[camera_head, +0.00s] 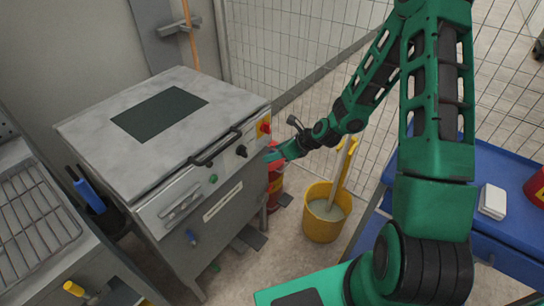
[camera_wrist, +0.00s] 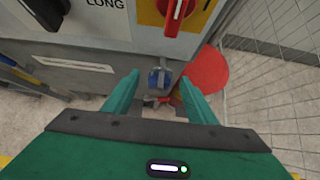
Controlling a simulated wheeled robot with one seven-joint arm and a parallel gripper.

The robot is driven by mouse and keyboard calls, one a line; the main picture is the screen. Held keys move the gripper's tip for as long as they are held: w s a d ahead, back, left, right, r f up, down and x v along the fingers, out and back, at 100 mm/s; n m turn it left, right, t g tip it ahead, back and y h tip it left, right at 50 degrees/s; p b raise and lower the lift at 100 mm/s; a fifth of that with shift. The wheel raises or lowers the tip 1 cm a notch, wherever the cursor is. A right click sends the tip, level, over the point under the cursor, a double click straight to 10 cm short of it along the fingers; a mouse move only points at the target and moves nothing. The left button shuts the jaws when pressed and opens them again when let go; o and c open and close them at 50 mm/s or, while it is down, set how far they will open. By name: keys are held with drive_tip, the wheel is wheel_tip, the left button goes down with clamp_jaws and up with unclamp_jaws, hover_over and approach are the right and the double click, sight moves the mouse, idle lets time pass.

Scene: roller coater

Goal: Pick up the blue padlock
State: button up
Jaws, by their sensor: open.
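The blue padlock (camera_wrist: 157,79) shows in the wrist view, just below the front of the grey machine (camera_wrist: 75,73), with a grey shackle at its top. My gripper (camera_wrist: 159,77) is open, with one green finger on each side of the padlock in the picture. I cannot tell whether the fingers touch it or how far ahead it lies. In the head view my gripper (camera_head: 270,153) is at the right end of the machine's front, below the red switch on its yellow plate (camera_head: 264,127). The padlock cannot be made out there.
A red cylinder (camera_head: 275,188) stands on the floor below my gripper. A yellow bucket (camera_head: 322,228) with a mop is to its right. The machine's black handle (camera_head: 215,148) juts out left of my gripper. A blue table (camera_head: 500,165) is at the right, and wire fencing (camera_head: 290,40) is behind.

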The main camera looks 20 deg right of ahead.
sight(271, 152)
drive_tip(key=shift+x, duration=1.75)
drive_tip(key=c, duration=1.2)
drive_tip(key=shift+r, duration=0.1)
